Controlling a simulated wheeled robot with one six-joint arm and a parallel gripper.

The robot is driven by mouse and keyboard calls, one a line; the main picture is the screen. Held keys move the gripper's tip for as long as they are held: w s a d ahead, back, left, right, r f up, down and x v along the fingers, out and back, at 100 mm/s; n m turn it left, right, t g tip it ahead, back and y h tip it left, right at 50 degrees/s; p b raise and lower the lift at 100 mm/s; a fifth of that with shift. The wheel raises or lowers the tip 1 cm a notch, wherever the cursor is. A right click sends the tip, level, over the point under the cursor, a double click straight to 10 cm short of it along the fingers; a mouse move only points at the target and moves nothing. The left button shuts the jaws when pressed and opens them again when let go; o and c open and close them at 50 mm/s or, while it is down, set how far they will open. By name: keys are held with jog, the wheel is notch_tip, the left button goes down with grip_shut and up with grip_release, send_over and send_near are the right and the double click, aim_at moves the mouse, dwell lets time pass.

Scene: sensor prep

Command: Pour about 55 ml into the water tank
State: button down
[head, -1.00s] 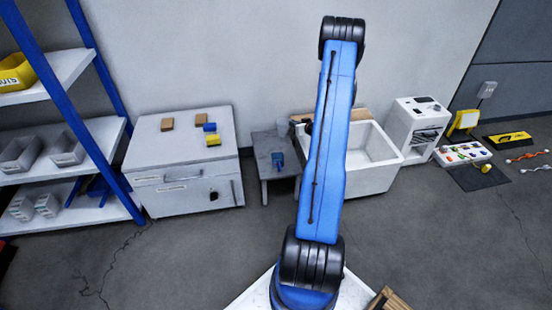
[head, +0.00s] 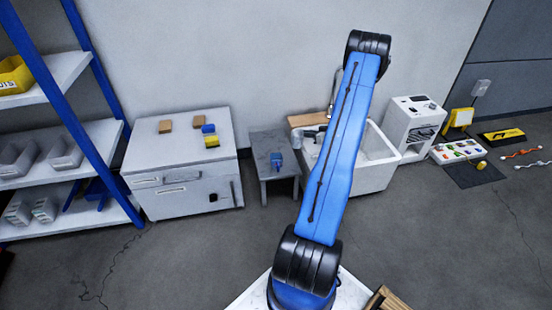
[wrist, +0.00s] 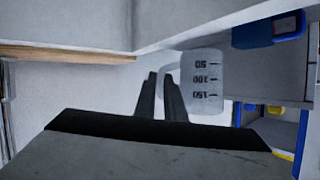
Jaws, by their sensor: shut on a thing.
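A clear measuring beaker (wrist: 203,80) with 50, 100 and 150 marks shows in the wrist view, its numbers upside down in that picture. My gripper (wrist: 160,90) is shut on it at its handle side; the exact contact is hard to see. I cannot make out the water level inside. In the head view the beaker and gripper are mostly hidden by my blue arm, near the left side of the white sink. A small blue container (head: 277,160), perhaps the water tank, stands on the low grey table, left of the gripper. It also shows in the wrist view (wrist: 268,32).
The white sink (head: 378,177) has a wooden board (head: 308,119) at its back left and a grey tap (head: 335,88). A white cabinet (head: 185,190) with small blocks stands left of the grey table (head: 262,145). Shelving (head: 95,140) is at far left. The floor in front is clear.

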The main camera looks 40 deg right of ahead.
aim_at(302, 134)
jog(key=shift+w+a+r+n+g+h, duration=0.25)
jog(key=shift+a+r+n+g+h, duration=0.15)
jog(key=shift+a+r+n+h, duration=0.3)
jog(key=shift+w+a+f+n+h, duration=0.15)
jog(key=shift+a+n+h, duration=0.3)
jog(key=shift+a, duration=0.35)
jog(key=a, duration=0.1)
jog(key=a+f+n+h, duration=0.1)
jog(key=w+a+n+g+h, duration=0.1)
jog(key=shift+a+f, duration=0.25)
jog(key=shift+w+a+r+n+h+p, duration=0.1)
jog(key=shift+a+r+n+h+p, duration=0.25)
jog(key=shift+n+h, duration=0.2)
jog(key=shift+a+r+n+h, duration=0.2)
jog(key=shift+r+n+h, duration=0.1)
jog(key=shift+r, duration=0.15)
jog(key=shift+w+a+r+n+g+h+p, duration=0.15)
jog(key=shift+a+r+n+g+h+p, duration=0.2)
jog(key=shift+a+r+n+h, duration=0.35)
jog(key=shift+d, duration=0.1)
jog(key=shift+a+p, duration=0.35)
jog(key=shift+a, duration=0.1)
